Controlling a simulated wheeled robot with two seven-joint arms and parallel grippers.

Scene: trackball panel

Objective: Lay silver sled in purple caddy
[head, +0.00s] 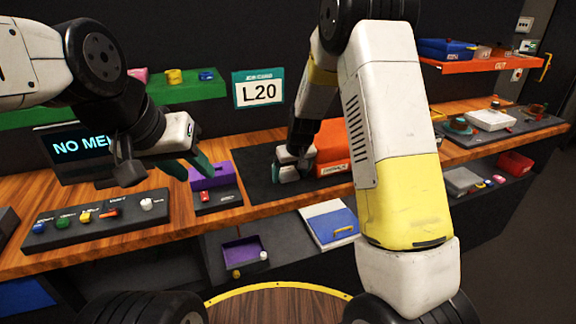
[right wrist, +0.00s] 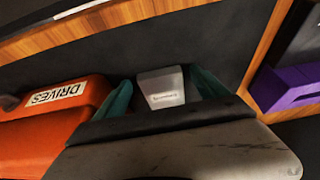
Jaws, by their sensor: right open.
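The silver sled (right wrist: 162,88), a small pale block with a label, lies between the teal fingers of my right gripper (right wrist: 160,77) in the right wrist view. The fingers stand apart on either side of it. In the head view my right gripper (head: 293,170) is low over the dark mat, and I cannot make out the sled there. A shallow open purple tray (head: 240,253) sits on the lower shelf. A purple box (head: 210,178) stands on the counter; I cannot tell which is the caddy. My left gripper (head: 199,172) is open and empty near that box.
An orange DRIVES bin (head: 334,140) stands right beside my right gripper. A panel with coloured knobs (head: 95,220) is at left on the counter. A blue-and-white box (head: 330,224) lies on the lower shelf. An orange shelf (head: 490,64) and green shelf (head: 190,88) overhang the back.

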